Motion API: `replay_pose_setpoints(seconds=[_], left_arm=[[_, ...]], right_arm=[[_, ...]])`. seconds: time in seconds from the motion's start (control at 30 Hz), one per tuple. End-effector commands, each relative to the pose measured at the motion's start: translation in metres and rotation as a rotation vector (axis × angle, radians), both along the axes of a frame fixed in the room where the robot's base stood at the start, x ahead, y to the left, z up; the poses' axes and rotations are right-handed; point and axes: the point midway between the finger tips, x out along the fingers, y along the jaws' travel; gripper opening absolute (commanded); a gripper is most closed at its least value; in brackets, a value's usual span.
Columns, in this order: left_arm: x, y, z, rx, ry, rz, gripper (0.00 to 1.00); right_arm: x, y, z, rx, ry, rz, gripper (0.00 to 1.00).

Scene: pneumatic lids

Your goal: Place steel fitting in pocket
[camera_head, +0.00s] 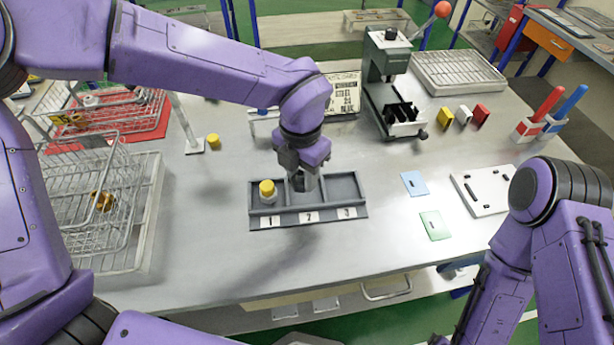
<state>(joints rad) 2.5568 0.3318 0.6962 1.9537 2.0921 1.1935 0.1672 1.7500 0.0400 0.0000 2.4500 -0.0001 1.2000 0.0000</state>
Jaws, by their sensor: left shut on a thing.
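A dark grey tray (347,187) with pockets labelled 1, 2 and 3 lies in the middle of the table. A steel fitting with a yellow cap (267,193) stands upright in pocket 1. My left gripper (304,183) points down into pocket 2, shut on a grey steel fitting (301,185) that is mostly hidden by the fingers. I cannot tell whether this fitting touches the pocket floor. Pocket 3 looks empty. My right arm is folded at the lower right, and its gripper is out of view.
Wire baskets (100,200) stand at the left, one with a yellow-capped piece inside. A yellow piece (213,141) stands behind the tray. A lever press (390,85) is at the back. Blue (414,183) and green (436,225) cards and a white plate (485,190) lie right. The front table is clear.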

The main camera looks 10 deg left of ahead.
Motion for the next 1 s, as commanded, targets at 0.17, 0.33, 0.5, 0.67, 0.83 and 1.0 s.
replay_pose_setpoints(seconds=[0.17,0.33,0.5,0.67,0.83,1.0], left_arm=[[0.013,-0.003,-0.015,0.001,0.0,0.0,0.0],[0.018,-0.005,-0.041,0.004,0.001,-0.003,0.0],[0.019,-0.005,-0.053,0.0,-0.003,-0.001,0.0],[0.019,-0.005,-0.054,-0.001,-0.002,-0.001,0.0],[0.018,-0.005,-0.057,0.0,-0.001,-0.001,0.49],[0.018,-0.005,-0.056,0.0,-0.001,-0.001,0.49]], right_arm=[[0.0,0.0,0.005,0.0,0.0,0.0,0.81],[0.0,0.0,0.017,0.0,0.0,0.0,0.81],[0.0,0.0,0.017,0.0,0.0,0.0,0.81],[0.0,0.0,0.017,0.0,0.0,0.0,0.81],[0.0,0.0,0.015,0.0,0.0,0.0,0.81],[0.0,0.0,0.015,0.0,0.0,0.0,0.81]])
